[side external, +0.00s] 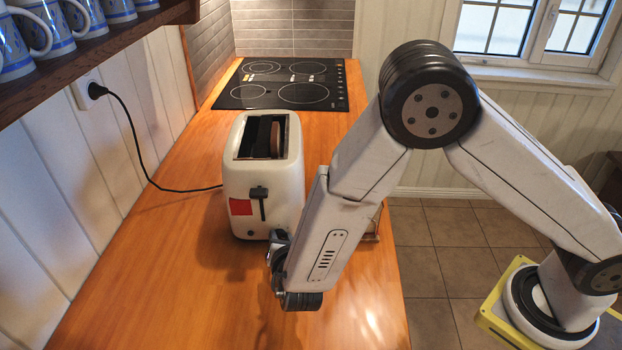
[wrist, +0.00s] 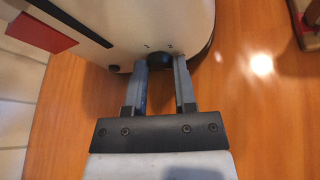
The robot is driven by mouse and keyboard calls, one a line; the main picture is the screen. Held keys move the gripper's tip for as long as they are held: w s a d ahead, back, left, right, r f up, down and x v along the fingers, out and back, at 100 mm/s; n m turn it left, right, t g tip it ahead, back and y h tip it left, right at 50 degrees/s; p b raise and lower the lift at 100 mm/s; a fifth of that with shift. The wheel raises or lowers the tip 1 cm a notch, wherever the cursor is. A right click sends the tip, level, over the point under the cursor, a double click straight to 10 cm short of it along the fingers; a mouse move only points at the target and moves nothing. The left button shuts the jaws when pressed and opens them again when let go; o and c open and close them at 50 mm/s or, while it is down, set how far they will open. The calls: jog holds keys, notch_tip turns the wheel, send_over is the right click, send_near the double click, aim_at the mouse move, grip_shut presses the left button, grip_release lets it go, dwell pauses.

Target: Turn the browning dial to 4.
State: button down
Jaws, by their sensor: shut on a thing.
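The cream toaster (side external: 285,180) stands upright on the wooden counter, with a brown slice (side external: 275,140) in its open top slot. Its black lever (side external: 259,194) and a red patch (side external: 240,207) are on the near face. My gripper (wrist: 161,65) is shut on the dial, one finger on each side.
A black power cord (side external: 145,165) runs from the wall socket to the toaster's left side. A black cooktop (side external: 285,83) lies behind. Blue-striped mugs (side external: 75,18) stand on a shelf at upper left. The counter in front is clear.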

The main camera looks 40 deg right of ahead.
jog(key=shift+d+f+m+t+y, duration=0.15)
jog(key=shift+m+t+y, duration=0.45)
jog(key=shift+m+t, duration=1)
jog(key=shift+m+g, duration=0.3)
jog(key=shift+m, duration=0.1)
jog(key=shift+c, duration=2.1)
grip_release()
jog(key=shift+s, duration=0.2)
jog(key=shift+v, duration=3.8)
